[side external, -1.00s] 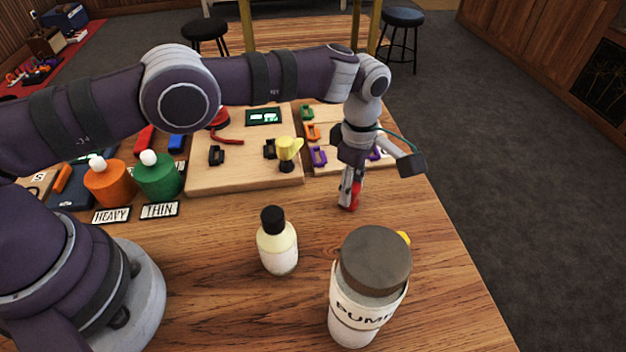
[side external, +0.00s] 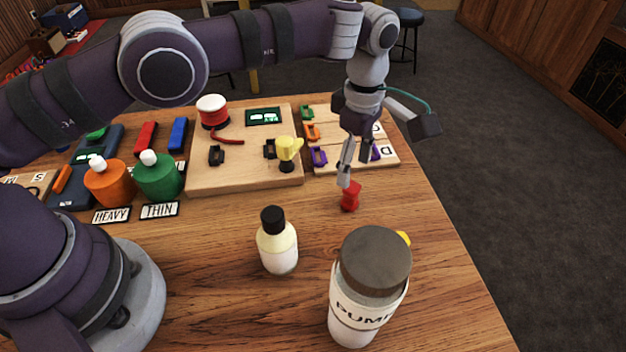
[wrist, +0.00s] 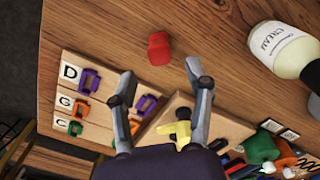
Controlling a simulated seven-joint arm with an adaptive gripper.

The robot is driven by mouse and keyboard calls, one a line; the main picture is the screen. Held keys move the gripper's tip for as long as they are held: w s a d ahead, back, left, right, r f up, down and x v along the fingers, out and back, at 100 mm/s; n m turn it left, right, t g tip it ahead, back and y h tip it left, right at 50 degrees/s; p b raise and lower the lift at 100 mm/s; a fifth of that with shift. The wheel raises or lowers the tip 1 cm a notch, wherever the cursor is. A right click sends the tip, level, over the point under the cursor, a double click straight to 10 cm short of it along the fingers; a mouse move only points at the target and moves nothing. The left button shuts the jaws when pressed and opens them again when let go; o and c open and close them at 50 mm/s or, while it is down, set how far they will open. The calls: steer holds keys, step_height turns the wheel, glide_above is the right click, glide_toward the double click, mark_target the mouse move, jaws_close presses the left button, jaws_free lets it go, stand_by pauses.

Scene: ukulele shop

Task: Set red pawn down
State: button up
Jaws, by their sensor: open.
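The red pawn (side external: 350,197) stands on the bare wooden table, to the right of the small cream bottle. My gripper (side external: 350,174) is open and empty, just above the pawn and apart from it. In the wrist view the pawn (wrist: 159,48) lies beyond the spread fingertips of my gripper (wrist: 159,72), with nothing between the fingers.
The cream bottle (side external: 277,243) and a large jar (side external: 368,290) stand nearer the camera. A wooden board with a yellow piece (side external: 287,150) and a lettered board with coloured clips (side external: 318,155) lie behind. Orange and green bottles (side external: 158,177) stand left. Table around the pawn is clear.

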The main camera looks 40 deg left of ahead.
steer(key=shift+m, duration=0.4)
steer(key=r, duration=0.2)
steer(key=a+r, duration=0.1)
steer(key=r, duration=0.1)
steer(key=shift+w+r, duration=0.2)
steer(key=shift+r, duration=0.05)
steer(key=s+a+r+m+t, duration=0.3)
steer(key=s+a+r+m, duration=0.2)
steer(key=a+r+m, duration=0.55)
steer(key=s+a+f+m+t, duration=0.1)
steer(key=s+a+m, duration=0.4)
steer(key=s, duration=0.7)
steer(key=shift+s+a+m+t, duration=0.2)
steer(key=shift+s+m+t, duration=0.2)
steer(key=shift+m+t, duration=0.45)
steer(key=shift+o, duration=0.3)
steer(key=shift+f, duration=0.1)
